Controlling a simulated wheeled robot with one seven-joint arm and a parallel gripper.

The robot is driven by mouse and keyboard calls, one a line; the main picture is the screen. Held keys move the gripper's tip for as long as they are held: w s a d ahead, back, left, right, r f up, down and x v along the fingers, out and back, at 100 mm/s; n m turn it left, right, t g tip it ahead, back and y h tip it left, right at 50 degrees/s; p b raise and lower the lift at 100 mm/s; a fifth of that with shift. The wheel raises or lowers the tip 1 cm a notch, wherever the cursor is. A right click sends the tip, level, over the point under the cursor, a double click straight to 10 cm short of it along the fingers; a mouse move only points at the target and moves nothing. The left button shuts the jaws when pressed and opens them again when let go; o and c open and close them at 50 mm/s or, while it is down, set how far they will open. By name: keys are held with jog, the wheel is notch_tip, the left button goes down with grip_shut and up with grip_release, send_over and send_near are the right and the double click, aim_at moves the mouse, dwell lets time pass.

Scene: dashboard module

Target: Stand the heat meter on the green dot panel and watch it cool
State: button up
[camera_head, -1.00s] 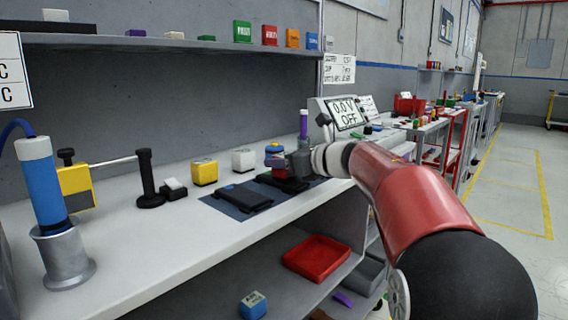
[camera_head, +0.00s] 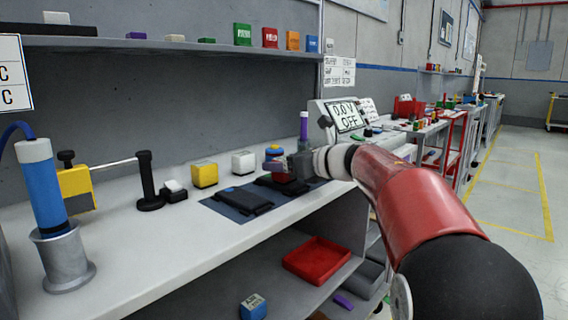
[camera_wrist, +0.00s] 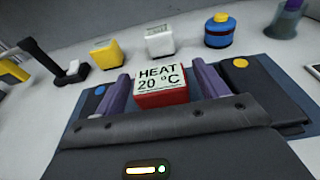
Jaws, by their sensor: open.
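The heat meter (camera_wrist: 160,88) is a red block with a white face reading "HEAT 20 °C". It stands upright on a dark panel between the two purple-grey fingers of my gripper (camera_wrist: 161,72). The fingers are open, one on each side of it; whether either touches it I cannot tell. In the head view my gripper (camera_head: 299,164) is low over the panels (camera_head: 224,208), and only a little red of the meter shows below it. A blue dot (camera_wrist: 100,90) and a yellow dot (camera_wrist: 240,63) show on the panels. I see no green dot.
A yellow cube (camera_head: 204,174), a white cube (camera_head: 243,162) and a blue-and-red canister (camera_wrist: 219,31) stand behind the panels. A red tray (camera_head: 316,260) is on the shelf below.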

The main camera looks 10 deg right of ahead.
jog(key=b+v, duration=0.1)
jog(key=v, duration=1)
jog(key=shift+s, duration=0.2)
jog(key=shift+d, duration=0.15)
notch_tip(320, 180, up, 5)
jog(key=s+m+t+h, duration=0.2)
jog(key=m+t+h, duration=0.35)
jog(key=m, duration=0.75)
jog(key=s+d+f+m+h, duration=0.2)
jog(key=s+f+m+h, duration=0.3)
jog(key=m, duration=0.7)
jog(key=s+a+f+m+g, duration=0.3)
jog(key=s+f+m, duration=0.3)
jog(key=f, duration=0.3)
jog(key=s+a+f+m+g+y, duration=0.1)
jog(key=s+a+f+m+g, duration=0.2)
jog(key=s+f+m+g, duration=0.2)
jog(key=s+a+f+m+g, duration=0.3)
jog(key=s+f+m, duration=0.4)
jog(key=s+f, duration=0.3)
notch_tip(320, 180, down, 3)
jog(key=shift+s+r+g, duration=0.2)
jog(key=shift+s+g, duration=0.05)
jog(key=shift+g, duration=0.5)
